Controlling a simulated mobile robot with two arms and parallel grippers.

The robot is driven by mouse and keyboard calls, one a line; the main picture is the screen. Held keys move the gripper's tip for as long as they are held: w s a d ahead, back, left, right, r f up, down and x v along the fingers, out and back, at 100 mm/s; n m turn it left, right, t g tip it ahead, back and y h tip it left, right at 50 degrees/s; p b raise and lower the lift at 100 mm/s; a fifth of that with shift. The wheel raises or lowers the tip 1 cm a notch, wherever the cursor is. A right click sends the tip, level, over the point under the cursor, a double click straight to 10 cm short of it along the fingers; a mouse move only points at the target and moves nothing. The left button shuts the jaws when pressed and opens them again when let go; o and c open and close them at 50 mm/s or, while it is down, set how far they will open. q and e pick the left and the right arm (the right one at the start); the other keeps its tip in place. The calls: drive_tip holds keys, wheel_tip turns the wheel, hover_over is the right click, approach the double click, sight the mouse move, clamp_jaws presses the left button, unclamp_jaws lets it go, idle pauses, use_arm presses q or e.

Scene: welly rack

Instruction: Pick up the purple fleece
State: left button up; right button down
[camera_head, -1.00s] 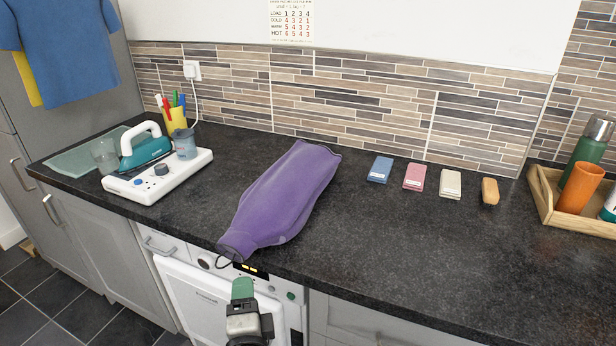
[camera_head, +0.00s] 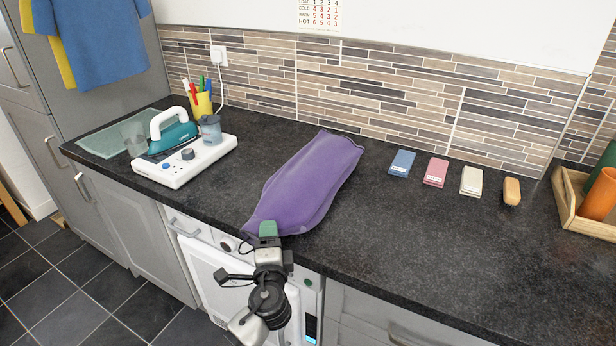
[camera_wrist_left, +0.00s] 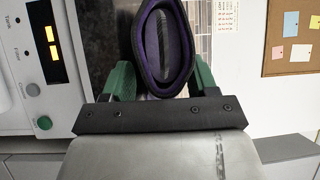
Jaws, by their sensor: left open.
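The purple fleece (camera_head: 305,182) is a long bottle-shaped cover lying on the dark worktop, its narrow end at the front edge. My left gripper (camera_head: 268,229) is at that narrow end, its green fingertip overlapping it in the head view. In the left wrist view the fleece's dark-rimmed open end (camera_wrist_left: 163,50) shows between the two green fingers (camera_wrist_left: 162,78), which are apart on either side of it. Contact cannot be made out. My right gripper is not in view.
The worktop (camera_head: 420,240) is clear to the right of the fleece. Blue (camera_head: 402,163), pink (camera_head: 436,172) and cream (camera_head: 471,180) blocks and a brush (camera_head: 511,191) lie behind. A teal iron (camera_head: 175,135) stands left on a white board (camera_head: 205,158). A wooden tray (camera_head: 572,215) is right.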

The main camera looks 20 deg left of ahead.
use_arm(q)
drive_tip(key=shift+s, duration=0.1)
drive_tip(key=c, duration=0.7)
drive_tip(key=shift+r, duration=0.1)
drive_tip(key=shift+c, duration=0.5)
drive_tip(key=shift+r, duration=0.1)
